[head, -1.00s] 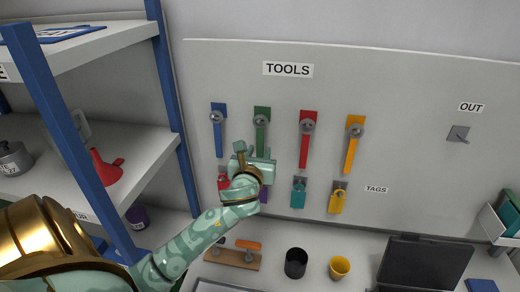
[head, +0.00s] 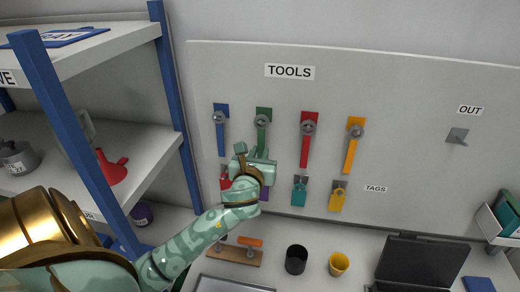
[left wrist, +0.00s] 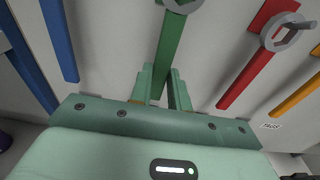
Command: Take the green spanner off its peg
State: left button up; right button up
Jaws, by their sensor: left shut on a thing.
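The green spanner (head: 262,134) hangs on the tool board below the TOOLS label, between the blue and red spanners. In the left wrist view its green handle (left wrist: 171,50) runs down between my fingers. My left gripper (head: 256,157) is at the lower end of the handle, and it also shows in the left wrist view (left wrist: 162,88), shut on the spanner. The spanner's ring is still at its peg against the board. My right gripper is not in view.
Blue (head: 220,134), red (head: 307,142) and yellow (head: 352,148) spanners hang alongside. Teal (head: 299,193) and yellow tags (head: 338,199) hang below. A shelf with blue posts (head: 78,140) stands at left. A black cup (head: 296,260), yellow cup (head: 339,264) and laptop (head: 422,262) are on the bench.

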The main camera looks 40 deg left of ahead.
pick_arm(q)
jog(key=shift+r+p+v, duration=0.25)
jog(key=shift+p+v, duration=0.45)
jog(key=shift+v, duration=0.5)
jog(key=p+v, duration=0.2)
jog(key=v, duration=0.5)
jog(key=shift+f, duration=0.45)
